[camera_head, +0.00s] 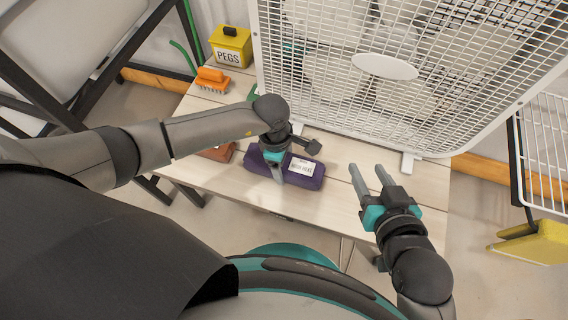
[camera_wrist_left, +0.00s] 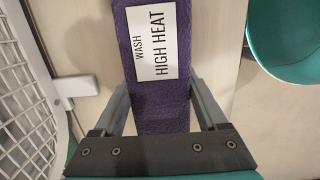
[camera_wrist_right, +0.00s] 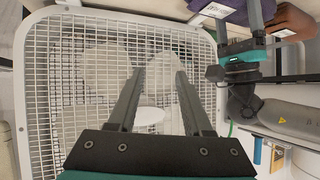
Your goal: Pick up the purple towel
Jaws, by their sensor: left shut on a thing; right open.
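The purple towel (camera_head: 312,181) is a folded bundle with a white label, lying on the pale wooden table near its front edge. In the left wrist view the towel (camera_wrist_left: 160,98) shows its label reading "WASH HIGH HEAT". My left gripper (camera_head: 277,172) is over the towel, its fingers on both sides of it; the left wrist view shows the fingers (camera_wrist_left: 163,108) closed against it. My right gripper (camera_head: 371,178) is open and empty, right of the towel over the table. In the right wrist view the towel (camera_wrist_right: 204,20) shows partly at the top.
A large white box fan (camera_head: 400,110) stands behind the towel. A brown item (camera_head: 218,152) lies left of it, partly hidden by my left arm. An orange brush (camera_head: 212,78) and a yellow pegs box (camera_head: 230,47) are at the back left.

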